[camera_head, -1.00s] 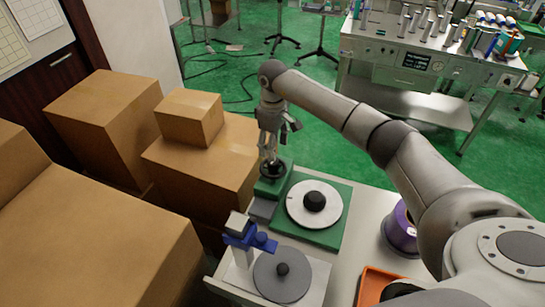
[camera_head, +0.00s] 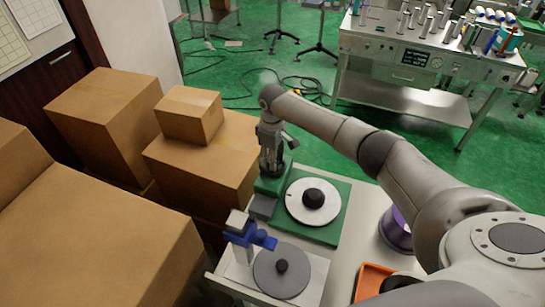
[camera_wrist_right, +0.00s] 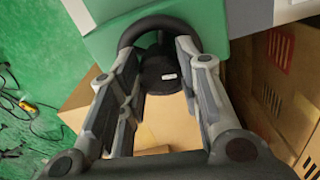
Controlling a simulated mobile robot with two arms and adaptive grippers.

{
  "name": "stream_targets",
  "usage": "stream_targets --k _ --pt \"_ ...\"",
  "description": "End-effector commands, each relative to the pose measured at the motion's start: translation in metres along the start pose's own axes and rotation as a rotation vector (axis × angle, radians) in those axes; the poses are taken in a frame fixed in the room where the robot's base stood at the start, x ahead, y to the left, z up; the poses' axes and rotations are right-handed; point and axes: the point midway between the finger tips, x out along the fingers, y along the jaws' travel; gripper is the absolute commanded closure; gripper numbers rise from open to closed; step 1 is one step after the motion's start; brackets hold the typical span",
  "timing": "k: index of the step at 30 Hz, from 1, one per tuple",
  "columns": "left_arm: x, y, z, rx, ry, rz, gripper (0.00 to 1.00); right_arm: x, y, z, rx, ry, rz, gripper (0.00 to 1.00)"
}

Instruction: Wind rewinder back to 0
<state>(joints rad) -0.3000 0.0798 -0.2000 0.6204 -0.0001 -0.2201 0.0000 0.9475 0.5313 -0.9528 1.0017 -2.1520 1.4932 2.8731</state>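The rewinder (camera_head: 338,222) has a green base with a white disc (camera_head: 305,213) and a black central hub on the table. A green housing stands at its far left corner. My right gripper (camera_head: 272,160) is right above this housing, reaching down toward it. In the right wrist view, the fingers of my right gripper (camera_wrist_right: 162,65) are spread apart. A black ring-shaped wheel (camera_wrist_right: 150,23) and a round black part with a small white label (camera_wrist_right: 165,82) show between and beyond the fingertips. I cannot tell whether the fingers touch the wheel. No counter reading is legible. My left gripper is out of view.
A blue-and-white device with a grey disc (camera_head: 283,285) stands on the near table. An orange tray (camera_head: 372,278) and a purple spool (camera_head: 396,230) are to the right. Cardboard boxes (camera_head: 205,165) crowd the left side.

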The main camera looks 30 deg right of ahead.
Motion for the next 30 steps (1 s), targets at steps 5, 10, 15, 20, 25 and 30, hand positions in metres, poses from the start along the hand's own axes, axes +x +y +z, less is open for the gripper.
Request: stream_targets --k 5,10,15,20,25,30 --pt "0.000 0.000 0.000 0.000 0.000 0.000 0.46 0.000 0.000 0.000 0.000 0.001 0.000 0.92" --pt "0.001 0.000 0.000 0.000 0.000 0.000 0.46 0.000 0.000 0.000 -0.014 0.001 0.001 0.92" --pt "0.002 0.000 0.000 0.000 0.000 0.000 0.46 0.000 0.001 0.000 -0.073 0.000 0.002 0.92" --pt "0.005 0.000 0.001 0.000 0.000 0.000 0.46 0.000 0.001 0.000 -0.177 0.000 0.001 0.92" --pt "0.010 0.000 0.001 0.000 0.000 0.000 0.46 0.000 0.001 0.000 -0.327 0.001 0.003 0.92" --pt "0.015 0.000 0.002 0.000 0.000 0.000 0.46 0.001 0.001 0.000 -0.489 0.000 0.002 0.92"
